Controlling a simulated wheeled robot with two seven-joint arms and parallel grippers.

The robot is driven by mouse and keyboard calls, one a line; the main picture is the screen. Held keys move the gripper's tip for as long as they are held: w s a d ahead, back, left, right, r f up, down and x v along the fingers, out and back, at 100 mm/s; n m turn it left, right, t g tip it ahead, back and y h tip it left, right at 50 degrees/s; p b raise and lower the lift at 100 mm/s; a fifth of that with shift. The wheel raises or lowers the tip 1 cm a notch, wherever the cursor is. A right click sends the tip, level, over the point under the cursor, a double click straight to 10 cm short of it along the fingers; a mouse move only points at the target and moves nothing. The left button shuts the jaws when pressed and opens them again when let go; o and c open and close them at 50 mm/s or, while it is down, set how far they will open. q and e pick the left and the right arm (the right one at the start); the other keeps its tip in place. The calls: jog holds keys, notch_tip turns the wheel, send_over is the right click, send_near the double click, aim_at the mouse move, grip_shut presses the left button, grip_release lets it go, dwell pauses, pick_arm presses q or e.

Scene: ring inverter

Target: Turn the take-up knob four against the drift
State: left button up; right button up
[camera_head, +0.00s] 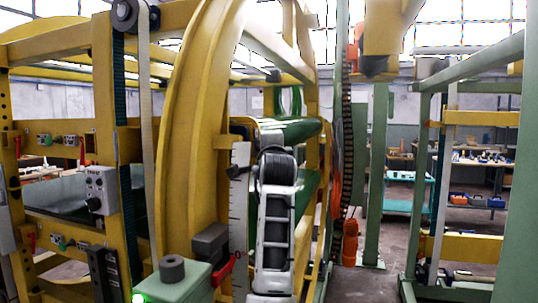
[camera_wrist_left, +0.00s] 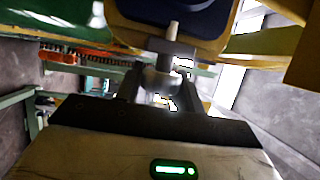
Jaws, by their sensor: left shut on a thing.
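In the left wrist view, my left gripper (camera_wrist_left: 162,92) has its two dark fingers shut on a grey knob (camera_wrist_left: 165,48). The knob sits under a dark blue rounded housing with a yellow rim (camera_wrist_left: 180,18), and a pale pin stands out of it. I cannot read any number or mark on the knob, and the fingers hide part of it. In the head view, a white and black arm link of mine (camera_head: 275,225) stands in front of the yellow ring frame (camera_head: 190,130). The gripper's fingers cannot be made out there. My right gripper is in neither view.
A grey control box (camera_head: 101,188) with a black knob is on the left frame. A green box (camera_head: 172,284) with a dark round knob and a red lever (camera_head: 228,268) stand at the lower front. A white scale strip (camera_head: 239,220) is close beside my arm. Floor shows at right.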

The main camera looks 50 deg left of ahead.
pick_arm(q)
jog(key=shift+f+n+t+y+b, duration=0.35)
jog(key=shift+y+b, duration=0.25)
jog(key=shift+b, duration=0.3)
jog(key=shift+y+b, duration=0.4)
jog(key=shift+b, duration=0.15)
jog(key=n+y+b, duration=0.1)
jog(key=b, duration=0.2)
jog(key=shift+n+t+y, duration=0.25)
jog(key=shift+t+y, duration=0.05)
jog(key=shift+t, duration=0.05)
jog(key=shift+r+n+y+b, duration=0.15)
jog(key=shift+n+y+b, duration=0.25)
jog(key=shift+b, duration=0.75)
jog(key=shift+r+y, duration=0.2)
jog(key=shift+y, duration=0.1)
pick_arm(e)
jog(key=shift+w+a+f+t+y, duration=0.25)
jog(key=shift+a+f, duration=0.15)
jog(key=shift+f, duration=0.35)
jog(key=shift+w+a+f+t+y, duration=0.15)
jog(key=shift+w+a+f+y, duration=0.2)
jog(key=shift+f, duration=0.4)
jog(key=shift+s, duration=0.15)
pick_arm(q)
jog(key=o, duration=1)
